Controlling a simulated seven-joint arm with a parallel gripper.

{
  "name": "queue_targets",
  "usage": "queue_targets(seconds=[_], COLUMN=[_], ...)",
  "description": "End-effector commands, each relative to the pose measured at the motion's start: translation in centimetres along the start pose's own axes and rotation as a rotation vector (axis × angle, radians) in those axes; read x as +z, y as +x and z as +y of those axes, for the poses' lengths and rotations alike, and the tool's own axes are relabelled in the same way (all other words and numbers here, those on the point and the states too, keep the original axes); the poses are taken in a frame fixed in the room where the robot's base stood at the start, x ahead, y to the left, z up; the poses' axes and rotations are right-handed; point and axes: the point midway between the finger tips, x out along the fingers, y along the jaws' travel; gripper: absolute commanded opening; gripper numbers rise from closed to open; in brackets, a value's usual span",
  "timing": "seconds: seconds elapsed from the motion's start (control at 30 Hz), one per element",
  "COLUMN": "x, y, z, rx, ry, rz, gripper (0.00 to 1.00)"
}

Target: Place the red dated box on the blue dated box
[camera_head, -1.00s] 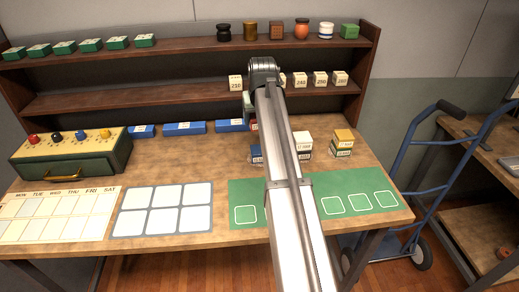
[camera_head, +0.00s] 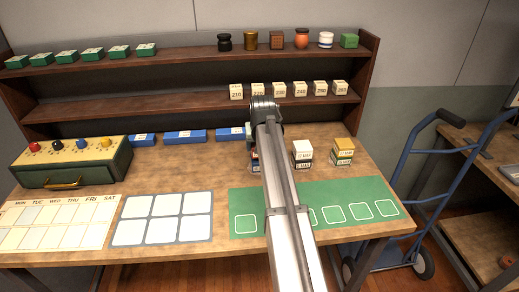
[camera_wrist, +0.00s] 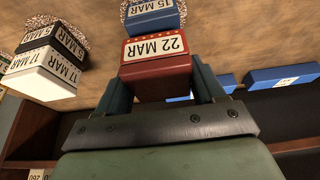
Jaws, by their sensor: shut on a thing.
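My gripper (camera_wrist: 163,88) is shut on the red dated box (camera_wrist: 158,68), whose label reads 22 MAR, with a finger at each side. The blue dated box (camera_wrist: 155,18), labelled 15 MAR, shows just beyond it in the upside-down wrist view. The red box is directly above the blue box, roughly lined up. They look touching or nearly so; I cannot tell which. In the head view my arm hides most of both boxes.
The green mat (camera_head: 238,198) in front is clear. Shelves rise behind.

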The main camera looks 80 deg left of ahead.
Motion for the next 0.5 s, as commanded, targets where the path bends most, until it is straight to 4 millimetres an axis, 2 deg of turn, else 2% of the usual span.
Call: queue_targets(seconds=[0.17, 0.5], x=[0.8, 0.8], y=[1.7, 1.9], z=[0.0, 0.0], rx=[0.000, 0.000], ry=[0.000, 0.000], rz=[0.000, 0.000], gripper=[0.36, 0.36])
